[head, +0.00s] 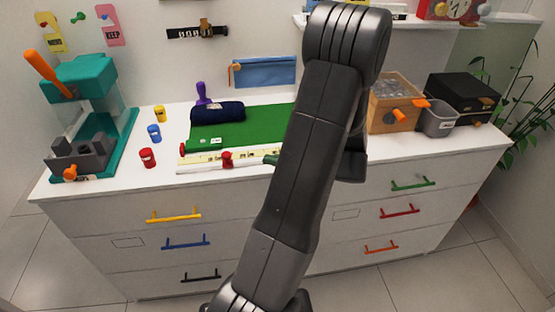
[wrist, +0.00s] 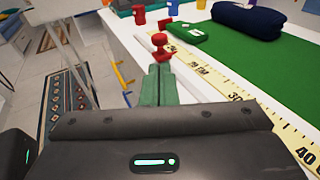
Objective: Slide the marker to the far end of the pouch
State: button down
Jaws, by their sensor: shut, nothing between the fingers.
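The red marker (head: 228,159) is a small knobbed slider on the white rail (head: 200,168) along the front of the cabinet top. It also shows in the wrist view (wrist: 160,46), straight beyond my fingertips. The pouch (head: 217,112) is a dark navy roll lying on the green mat (head: 255,122), behind the yellow measuring tape (wrist: 226,88); it also shows in the wrist view (wrist: 248,18). My gripper (head: 270,160) has green fingers, shut and empty (wrist: 160,75), to the right of the marker with a gap between. My arm hides part of the rail and mat.
Red (head: 147,158), blue (head: 154,132) and yellow (head: 160,114) small containers stand left of the mat. A teal machine (head: 85,85) is at far left. A wooden box (head: 393,103) and a grey bin (head: 437,119) stand right. Drawer handles (head: 173,215) stick out below.

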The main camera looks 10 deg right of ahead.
aim_at(229, 157)
jog(key=x, duration=1)
jog(key=shift+p, duration=0.4)
jog(key=shift+a, duration=0.85)
jog(key=shift+d, duration=0.1)
jog(key=shift+s, duration=0.1)
